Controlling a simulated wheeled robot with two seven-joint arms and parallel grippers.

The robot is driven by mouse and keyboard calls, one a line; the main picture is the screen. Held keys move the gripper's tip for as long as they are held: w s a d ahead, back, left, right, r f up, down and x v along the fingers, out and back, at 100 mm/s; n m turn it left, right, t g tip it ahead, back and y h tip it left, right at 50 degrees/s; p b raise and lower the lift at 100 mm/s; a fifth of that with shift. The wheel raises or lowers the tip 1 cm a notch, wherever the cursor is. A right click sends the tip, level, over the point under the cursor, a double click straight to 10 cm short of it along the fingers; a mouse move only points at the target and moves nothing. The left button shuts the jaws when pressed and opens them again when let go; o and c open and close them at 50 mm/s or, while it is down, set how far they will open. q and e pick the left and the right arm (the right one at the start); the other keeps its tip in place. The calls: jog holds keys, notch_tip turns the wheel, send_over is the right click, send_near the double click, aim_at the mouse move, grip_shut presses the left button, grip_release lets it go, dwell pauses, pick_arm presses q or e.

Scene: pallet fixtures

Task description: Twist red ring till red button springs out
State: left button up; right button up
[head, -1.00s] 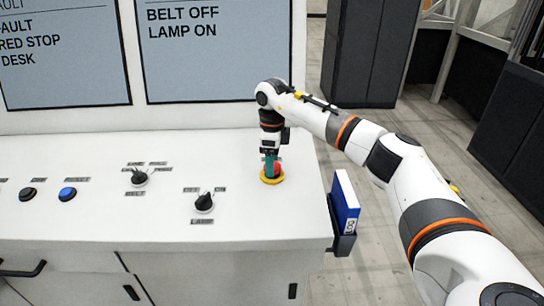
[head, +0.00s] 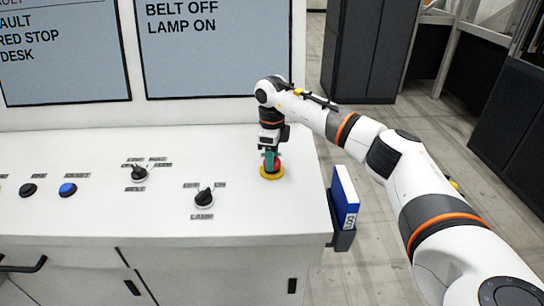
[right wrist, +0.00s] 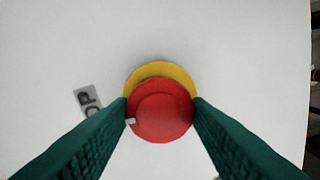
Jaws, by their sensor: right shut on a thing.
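The red button (right wrist: 160,112) with its red rim sits on a yellow round base (right wrist: 160,72) in the right wrist view. I cannot clearly separate ring from button. A small white mark shows at its left edge. In the head view the red head (head: 277,166) and yellow base (head: 271,176) are at the right of the white desk. My right gripper (head: 270,162) points down over it, with its teal fingers (right wrist: 160,115) shut on the red head from both sides. Whether the button is in or out cannot be told. My left gripper is not in view.
On the desk (head: 110,210) are a black lamp knob (head: 204,197), another black knob (head: 139,174), a blue button (head: 68,189) and a black button (head: 28,190). A blue binder (head: 345,195) hangs in a holder at the desk's right side. Screens stand behind.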

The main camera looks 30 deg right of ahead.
jog(key=shift+r+m, duration=0.1)
jog(key=shift+m, duration=2.3)
jog(key=o, duration=1)
notch_tip(320, 180, up, 12)
jog(key=b, duration=0.3)
